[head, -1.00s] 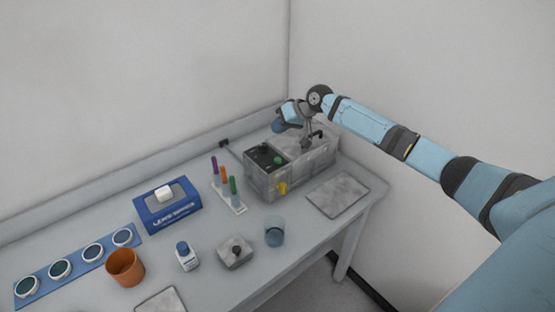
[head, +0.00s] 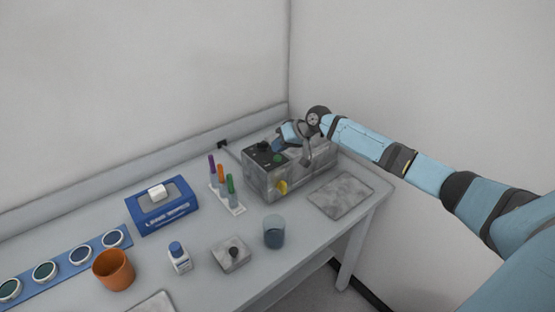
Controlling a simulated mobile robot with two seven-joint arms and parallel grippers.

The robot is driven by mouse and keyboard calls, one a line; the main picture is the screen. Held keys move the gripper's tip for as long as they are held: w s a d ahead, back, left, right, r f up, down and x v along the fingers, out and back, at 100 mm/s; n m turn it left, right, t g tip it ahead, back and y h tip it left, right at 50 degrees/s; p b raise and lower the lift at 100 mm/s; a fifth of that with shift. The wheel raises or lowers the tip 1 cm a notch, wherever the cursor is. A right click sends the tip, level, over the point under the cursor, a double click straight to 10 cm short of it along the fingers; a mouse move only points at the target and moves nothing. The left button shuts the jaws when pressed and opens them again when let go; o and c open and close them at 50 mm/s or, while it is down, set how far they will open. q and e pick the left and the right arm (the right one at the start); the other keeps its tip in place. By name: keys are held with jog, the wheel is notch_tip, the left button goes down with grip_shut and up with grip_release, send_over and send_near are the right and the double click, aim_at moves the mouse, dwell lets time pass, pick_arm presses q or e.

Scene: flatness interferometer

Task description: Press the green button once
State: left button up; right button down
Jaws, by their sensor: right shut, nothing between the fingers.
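The green button (head: 279,158) is a small round green cap on the dark top panel at the left end of the grey box-shaped instrument (head: 262,182). My right gripper (head: 305,163) is shut and empty, low over the instrument's top, just right of the green button. A small gap shows between the gripper and the button in the picture; I cannot tell the gripper's exact height or whether it touches the instrument's top. My right arm reaches in from the right edge of the head view. My left gripper is not in view.
A black knob (head: 264,147) sits beside the button, and a yellow part (head: 282,187) is on the instrument's front. A tube rack (head: 235,209), a glass beaker (head: 274,232) and a blue wipes box (head: 163,207) stand to the left and front. A flat grey plate (head: 341,195) lies at right.

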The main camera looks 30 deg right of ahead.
dwell(0.5)
dwell(0.7)
dwell(0.6)
jog(key=shift+f, duration=0.1)
jog(key=shift+f, duration=0.3)
jog(key=shift+f, duration=0.1)
jog(key=shift+f, duration=0.4)
dwell(0.8)
jog(key=shift+r+p, duration=0.7)
jog(key=shift+r, duration=0.2)
